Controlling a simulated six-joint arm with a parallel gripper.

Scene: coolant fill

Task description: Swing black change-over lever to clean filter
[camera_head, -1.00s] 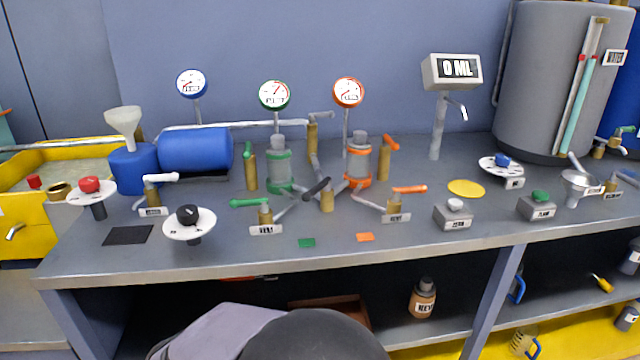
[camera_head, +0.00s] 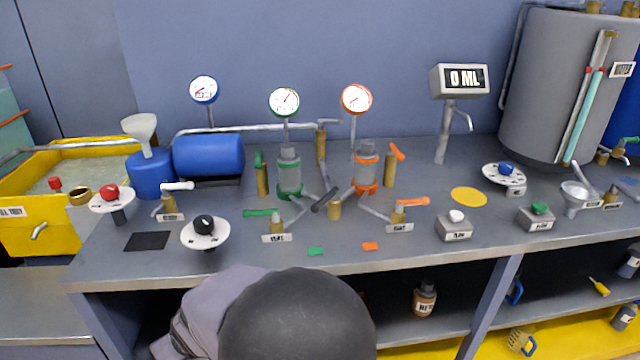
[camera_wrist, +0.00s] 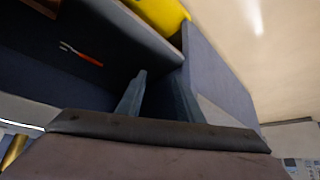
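The black change-over lever (camera_head: 325,199) sits on a brass valve (camera_head: 334,209) between two filters, tilted with its upper end to the right. The green-banded filter (camera_head: 289,174) stands to its left and the orange-banded filter (camera_head: 366,168) to its right. A green gauge (camera_head: 284,102) and an orange gauge (camera_head: 356,99) stand above them; their readings are too small to read. My gripper does not show in the head view. In the wrist view my gripper (camera_wrist: 160,88) has two fingers apart with nothing between them, away from the lever.
A green-handled valve (camera_head: 262,213) and an orange-handled valve (camera_head: 411,202) stand in front of the filters. A black-knobbed dial (camera_head: 204,232) is front left. My grey arm covers the lower middle of the head view, in front of the bench edge.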

